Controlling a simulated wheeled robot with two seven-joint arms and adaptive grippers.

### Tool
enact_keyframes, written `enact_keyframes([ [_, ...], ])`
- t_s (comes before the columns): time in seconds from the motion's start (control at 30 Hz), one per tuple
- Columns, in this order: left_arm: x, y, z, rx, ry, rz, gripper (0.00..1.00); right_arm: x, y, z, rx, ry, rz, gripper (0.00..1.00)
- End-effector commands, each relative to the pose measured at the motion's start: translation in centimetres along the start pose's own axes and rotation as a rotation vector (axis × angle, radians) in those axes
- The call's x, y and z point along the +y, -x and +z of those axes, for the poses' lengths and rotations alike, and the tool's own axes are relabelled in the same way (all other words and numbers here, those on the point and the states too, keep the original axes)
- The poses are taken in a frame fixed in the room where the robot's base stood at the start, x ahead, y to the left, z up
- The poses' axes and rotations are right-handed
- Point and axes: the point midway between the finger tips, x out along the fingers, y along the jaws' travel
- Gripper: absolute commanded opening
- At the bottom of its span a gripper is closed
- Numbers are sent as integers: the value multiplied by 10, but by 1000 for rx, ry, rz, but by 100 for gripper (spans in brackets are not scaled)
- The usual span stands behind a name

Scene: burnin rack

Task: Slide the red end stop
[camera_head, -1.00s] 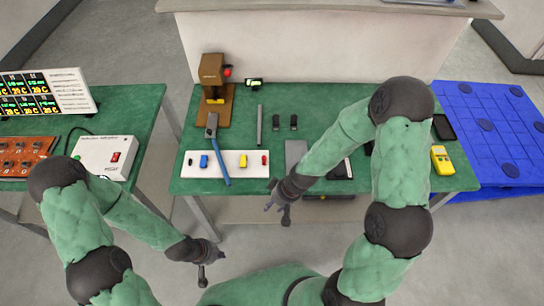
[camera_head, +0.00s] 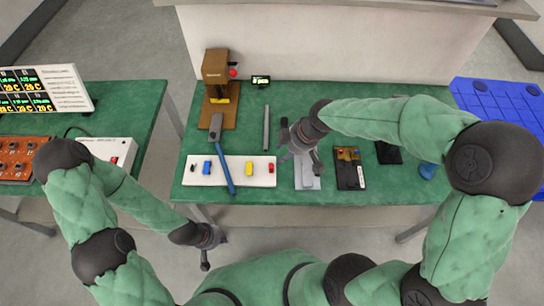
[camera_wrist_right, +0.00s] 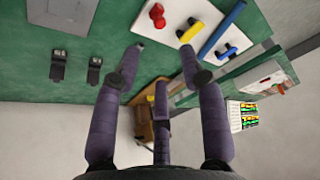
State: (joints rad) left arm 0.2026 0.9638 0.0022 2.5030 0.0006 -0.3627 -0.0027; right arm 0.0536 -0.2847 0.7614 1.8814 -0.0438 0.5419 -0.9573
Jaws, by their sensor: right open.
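The small red end stop (camera_head: 271,168) sits at the right end of the white strip (camera_head: 240,180) on the green bench. In the right wrist view the red end stop (camera_wrist_right: 157,15) is at the top, beside a yellow block (camera_wrist_right: 189,30). My right gripper (camera_head: 290,148) is over the bench, just up and right of the red end stop and apart from it. In the right wrist view its fingers (camera_wrist_right: 162,62) are spread with nothing between them. My left gripper (camera_head: 213,252) hangs in front of the bench, away from the strip; its finger opening is unclear.
A blue-handled tool (camera_head: 225,170) lies across the strip, near a blue block (camera_head: 207,166). A brown press (camera_head: 216,70) stands behind. Two black clips (camera_wrist_right: 76,68) and a grey rod (camera_head: 266,128) lie near my right gripper. A black-based fixture (camera_head: 349,172) is to the right.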

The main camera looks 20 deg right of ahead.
Motion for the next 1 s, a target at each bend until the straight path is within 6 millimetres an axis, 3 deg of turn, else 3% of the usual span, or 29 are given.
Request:
enact_keyframes([
  [0.17,-2,-4,0,-1,0,0,0,-1,-14,1,-2,5,-2,42],
  [0.63,-8,-23,0,-1,0,0,0,0,-91,1,-1,4,-1,42],
  [1.0,-10,-26,-1,-1,0,0,0,0,-107,0,0,2,1,42],
])
